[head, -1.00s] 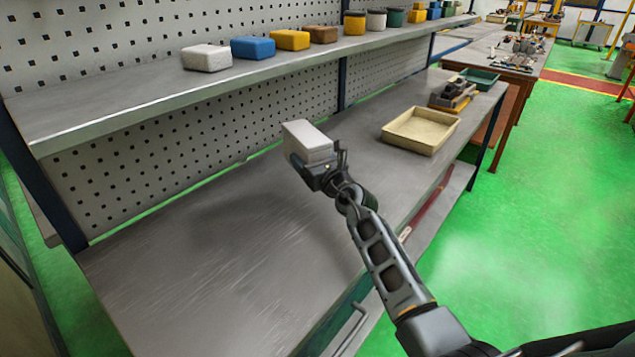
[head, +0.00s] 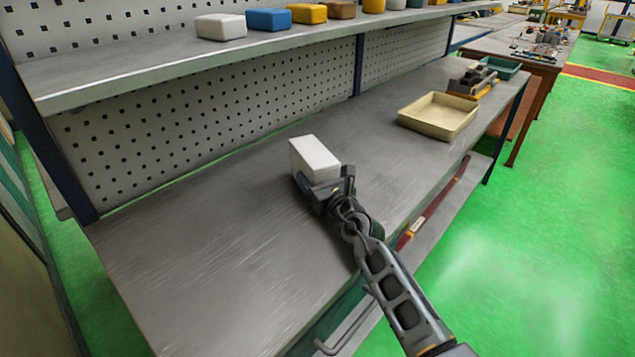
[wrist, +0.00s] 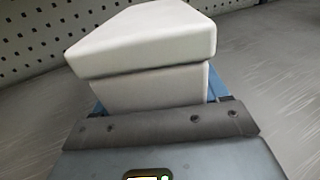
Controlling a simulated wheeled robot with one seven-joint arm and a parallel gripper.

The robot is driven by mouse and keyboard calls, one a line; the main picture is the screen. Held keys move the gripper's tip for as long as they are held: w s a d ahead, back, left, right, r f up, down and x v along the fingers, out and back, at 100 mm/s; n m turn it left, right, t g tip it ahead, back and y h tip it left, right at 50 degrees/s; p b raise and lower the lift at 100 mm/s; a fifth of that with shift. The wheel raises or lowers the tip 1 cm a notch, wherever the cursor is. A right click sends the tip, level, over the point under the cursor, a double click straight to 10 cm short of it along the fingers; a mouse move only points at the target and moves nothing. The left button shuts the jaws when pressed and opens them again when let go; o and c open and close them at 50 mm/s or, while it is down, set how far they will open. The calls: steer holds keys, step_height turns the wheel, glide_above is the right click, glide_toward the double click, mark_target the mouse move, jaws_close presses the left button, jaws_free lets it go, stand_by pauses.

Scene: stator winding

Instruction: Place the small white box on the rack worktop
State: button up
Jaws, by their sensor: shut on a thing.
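The small white box (head: 314,155) is held at the tip of my gripper (head: 326,184), over the middle of the rack worktop (head: 215,262). In the wrist view the white box (wrist: 150,55) fills the upper middle, with its lid seam visible, and my gripper (wrist: 160,125) is shut on it from below in the picture. The box looks close to the worktop in the head view; I cannot tell whether it touches. The fingertips are mostly hidden by the box.
A cream tray (head: 438,116) stands on the worktop to the right. The upper shelf (head: 130,79) carries another white box (head: 220,27), a blue box (head: 268,19) and several coloured ones. A perforated panel (head: 200,125) stands behind. The worktop's left part is clear.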

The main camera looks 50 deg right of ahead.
steer(key=shift+r, duration=0.15)
steer(key=o, duration=1.3)
steer(key=shift+f, duration=0.2)
steer(key=shift+r, duration=0.1)
steer(key=shift+s+r, duration=0.1)
steer(key=v, duration=1.2)
